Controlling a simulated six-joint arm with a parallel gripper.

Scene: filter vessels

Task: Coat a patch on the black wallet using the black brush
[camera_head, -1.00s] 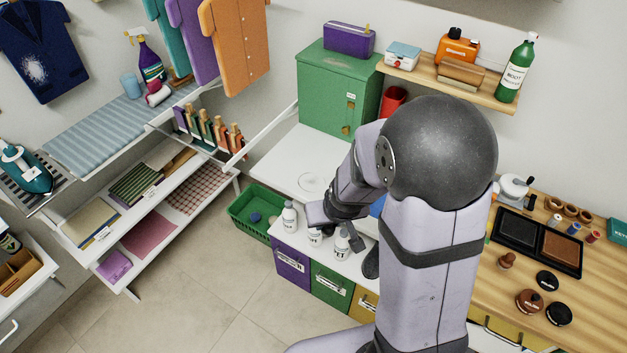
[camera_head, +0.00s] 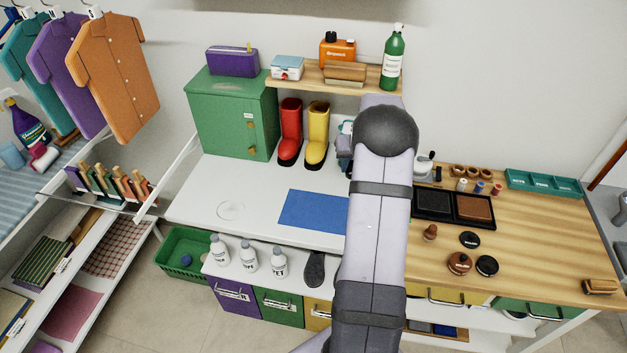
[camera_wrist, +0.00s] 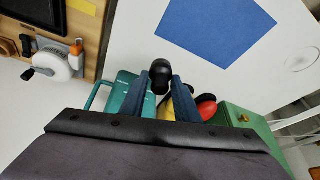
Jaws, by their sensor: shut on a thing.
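My gripper (camera_wrist: 162,82) is closed around a black, round-ended thing (camera_wrist: 160,68) in the wrist view, held between its two blue-grey fingers. It may be the black brush, but only its end shows. In the head view my gripper (camera_head: 345,155) is mostly hidden behind my arm, near the yellow boot at the back of the white table. I cannot pick out the black wallet for certain. A black square (camera_head: 434,203) and a brown square (camera_head: 474,208) lie side by side in a dark tray on the wooden bench.
A blue mat (camera_head: 313,211) lies on the white table. A red boot (camera_head: 290,135) and a yellow boot (camera_head: 316,135) stand behind it. A teal thing (camera_wrist: 128,95) is close to my gripper. Several round tins and brown pieces sit on the bench. White bottles stand in front.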

